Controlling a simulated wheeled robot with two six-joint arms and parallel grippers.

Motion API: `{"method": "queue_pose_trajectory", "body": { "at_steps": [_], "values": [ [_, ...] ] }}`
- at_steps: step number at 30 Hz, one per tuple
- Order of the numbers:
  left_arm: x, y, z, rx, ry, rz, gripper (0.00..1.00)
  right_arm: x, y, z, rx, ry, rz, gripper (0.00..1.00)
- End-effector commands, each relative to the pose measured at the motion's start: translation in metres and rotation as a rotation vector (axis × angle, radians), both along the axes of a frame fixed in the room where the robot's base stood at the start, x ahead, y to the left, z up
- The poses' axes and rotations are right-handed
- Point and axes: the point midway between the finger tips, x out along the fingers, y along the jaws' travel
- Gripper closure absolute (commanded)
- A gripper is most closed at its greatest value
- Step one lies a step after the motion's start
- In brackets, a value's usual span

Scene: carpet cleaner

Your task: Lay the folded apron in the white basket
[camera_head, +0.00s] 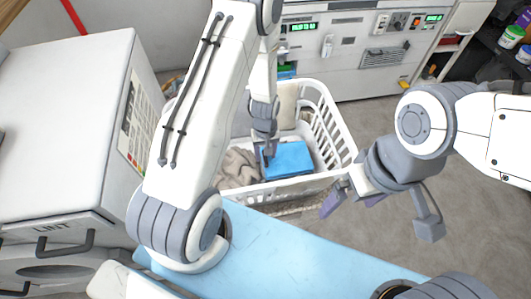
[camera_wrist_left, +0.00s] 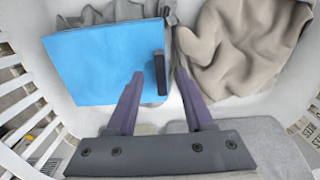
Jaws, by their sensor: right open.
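The blue folded apron (camera_head: 290,159) lies in the white basket (camera_head: 333,122), beside and partly over crumpled cloth. It also shows in the left wrist view (camera_wrist_left: 95,62), flat, with a dark tab (camera_wrist_left: 160,72) at its right edge. My left gripper (camera_head: 266,158) reaches down into the basket at the apron's left edge. In the left wrist view my left gripper (camera_wrist_left: 159,78) has its fingers apart on either side of the tab, with gaps showing. My right gripper (camera_head: 345,196) is open and empty, outside the basket's near right corner.
Beige cloth (camera_wrist_left: 240,45) lies in the basket beside the apron. A light-blue surface (camera_head: 290,258) runs along the front. A white lint cabinet (camera_head: 60,120) stands left, and a panelled machine (camera_head: 365,55) stands behind. Grey floor is free at right.

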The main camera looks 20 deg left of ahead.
Motion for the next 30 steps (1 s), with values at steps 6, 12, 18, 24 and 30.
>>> {"method": "queue_pose_trajectory", "body": {
  "at_steps": [6, 12, 18, 24, 30],
  "values": [
    [0.0, 0.0, 0.0, 0.0, 0.001, 0.0, 0.48, 0.0, 0.0, 0.0, 0.0, 0.0, 0.0, 0.0],
    [0.001, 0.0, 0.022, 0.0, -0.004, -0.001, 0.48, 0.0, 0.0, 0.003, 0.0, 0.0, 0.0, 0.0],
    [0.001, 0.0, 0.063, 0.001, -0.004, 0.0, 0.48, 0.0, 0.0, 0.007, 0.0, 0.0, 0.0, 0.0],
    [0.0, 0.0, 0.094, 0.0, -0.002, 0.0, 0.48, 0.0, 0.0, 0.01, 0.0, 0.0, 0.0, 0.0],
    [0.0, 0.0, 0.105, 0.0, 0.0, 0.0, 0.48, 0.0, 0.0, 0.01, 0.0, 0.0, 0.0, 0.0]
  ]
}}
